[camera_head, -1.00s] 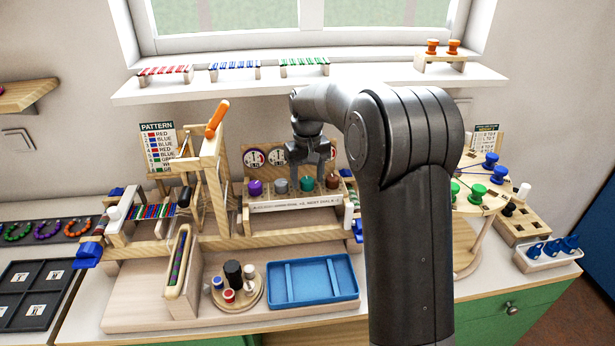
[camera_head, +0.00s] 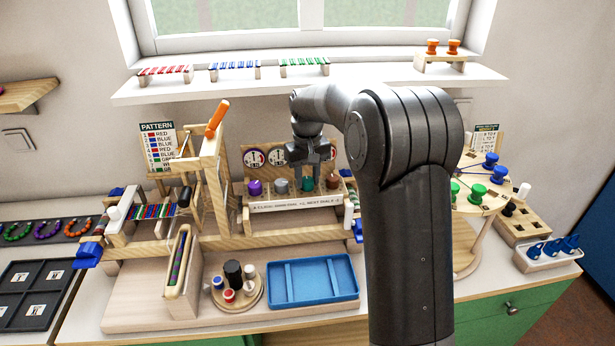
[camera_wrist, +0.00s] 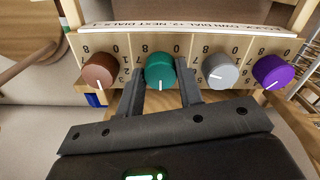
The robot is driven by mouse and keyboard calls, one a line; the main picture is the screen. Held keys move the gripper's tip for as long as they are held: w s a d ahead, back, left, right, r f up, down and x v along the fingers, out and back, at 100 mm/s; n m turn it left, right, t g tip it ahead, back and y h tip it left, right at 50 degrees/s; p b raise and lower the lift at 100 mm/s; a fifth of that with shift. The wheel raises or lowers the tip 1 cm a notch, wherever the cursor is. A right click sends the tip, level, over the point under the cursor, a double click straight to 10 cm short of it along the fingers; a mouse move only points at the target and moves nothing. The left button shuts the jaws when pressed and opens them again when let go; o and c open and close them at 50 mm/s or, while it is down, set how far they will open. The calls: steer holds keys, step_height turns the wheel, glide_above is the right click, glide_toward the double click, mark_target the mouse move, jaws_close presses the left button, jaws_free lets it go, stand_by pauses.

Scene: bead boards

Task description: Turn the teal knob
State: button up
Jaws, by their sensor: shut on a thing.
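The teal knob (camera_head: 307,184) is the third from the left on the dial panel in the head view. In the wrist view the teal knob (camera_wrist: 160,71) has a white pointer line facing the bottom of the picture. My gripper (camera_wrist: 161,88) is shut on it, one finger at each side. In the head view my gripper (camera_head: 308,172) is at the teal knob, its fingertips partly hard to make out against the panel.
A brown knob (camera_wrist: 99,71), a grey knob (camera_wrist: 222,71) and a purple knob (camera_wrist: 272,70) sit on the same panel (camera_head: 297,203). A blue tray (camera_head: 313,297) lies in front. An orange-handled lever frame (camera_head: 214,150) stands to the left.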

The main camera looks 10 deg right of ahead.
mark_target(308, 180)
steer(key=shift+n, duration=3.4)
steer(key=o, duration=1)
steer(key=shift+c, duration=0.2)
step_height(308, 180, up, 11)
steer(key=shift+f, duration=0.1)
